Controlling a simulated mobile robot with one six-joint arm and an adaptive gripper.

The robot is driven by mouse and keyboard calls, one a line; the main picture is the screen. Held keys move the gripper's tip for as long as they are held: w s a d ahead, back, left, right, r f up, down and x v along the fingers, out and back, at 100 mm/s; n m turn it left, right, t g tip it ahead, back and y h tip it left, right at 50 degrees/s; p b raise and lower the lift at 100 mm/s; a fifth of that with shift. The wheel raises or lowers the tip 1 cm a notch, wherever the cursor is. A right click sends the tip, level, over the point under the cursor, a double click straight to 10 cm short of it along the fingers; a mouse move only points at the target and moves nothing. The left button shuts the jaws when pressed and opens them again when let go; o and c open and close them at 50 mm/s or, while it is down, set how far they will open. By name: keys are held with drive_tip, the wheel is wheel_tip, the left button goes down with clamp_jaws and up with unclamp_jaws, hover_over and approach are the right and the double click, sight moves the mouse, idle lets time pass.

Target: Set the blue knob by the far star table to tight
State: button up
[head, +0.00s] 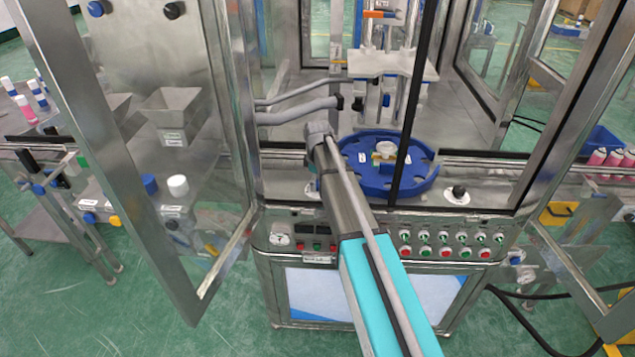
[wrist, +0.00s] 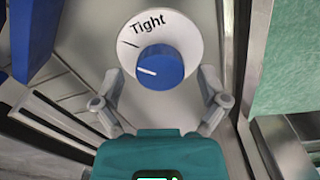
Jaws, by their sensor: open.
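In the wrist view, the blue knob (wrist: 168,66) sits on a round white dial (wrist: 190,35) marked "Tight" at its top. A dark line marks the dial's upper left. The knob's white pointer line points left, lower than that mark. My gripper (wrist: 163,88) is open, with one finger on each side of the knob and visible gaps to it. In the head view, the blue star table (head: 425,188) stands inside the machine, right of my arm's end. The blue knob and my gripper's fingers are not visible there.
The machine's glass door (head: 170,130) stands open at the left. A black knob (head: 459,192) is at the front right of the star table. A row of buttons and switches (head: 440,252) runs along the front panel. Grey hoses (head: 295,112) run left of my arm's end.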

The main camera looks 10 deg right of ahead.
sight(318, 183)
drive_tip(key=n, duration=0.4)
drive_tip(key=shift+n, duration=0.3)
wheel_tip(318, 183, up, 14)
drive_tip(key=p, duration=1.4)
drive_tip(key=s+f+m+b, duration=0.7)
drive_tip(key=s+m, duration=0.1)
drive_tip(key=s, duration=0.5)
drive_tip(key=s+f+m+b, duration=0.7)
drive_tip(key=s+m, duration=0.1)
drive_tip(key=s, duration=0.5)
drive_tip(key=shift+s+d, duration=0.25)
drive_tip(key=shift+d, duration=0.2)
idle(0.7)
